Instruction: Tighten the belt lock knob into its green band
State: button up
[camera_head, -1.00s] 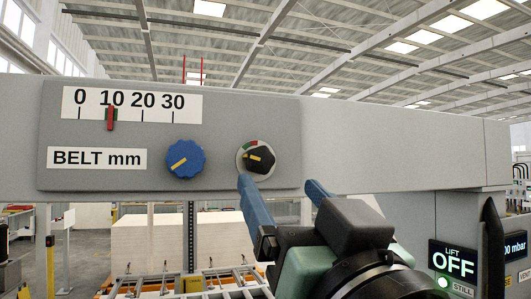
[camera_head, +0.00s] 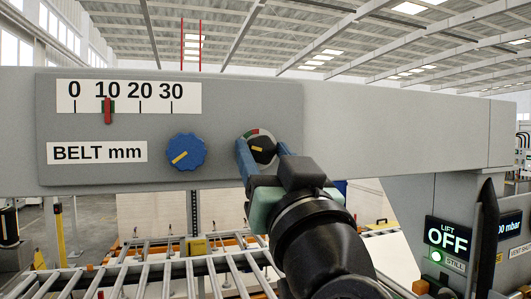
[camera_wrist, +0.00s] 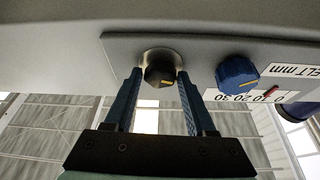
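The black knob (camera_head: 264,153) sits on a pale round dial (camera_head: 243,138) at the right of the grey panel. Its yellow pointer mark points left. A small red and green band shows along the dial's upper left rim, and the pointer lies below the green part. My gripper (camera_head: 262,147) is at this knob with one finger on each side. In the wrist view the fingers (camera_wrist: 160,76) straddle the black knob (camera_wrist: 160,71), with what look like narrow gaps. Contact is not visible.
A blue knob (camera_head: 186,152) with a yellow mark stands left of my gripper. The BELT mm scale (camera_head: 128,97) has its red pointer (camera_head: 108,111) near 10. A lift display (camera_head: 446,236) reads OFF at the right. A roller conveyor (camera_head: 180,274) lies below.

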grip_shut()
jog(key=shift+f+m+h+b, duration=0.1)
jog(key=shift+m+h+b, duration=0.4)
jog(key=shift+m, duration=0.7)
jog(key=m+h, duration=0.3)
jog(key=m, duration=0.2)
jog(key=shift+a, duration=0.1)
jog(key=shift+o, duration=2.3)
grip_release()
jog(key=b+v, duration=0.4)
jog(key=v, duration=0.9)
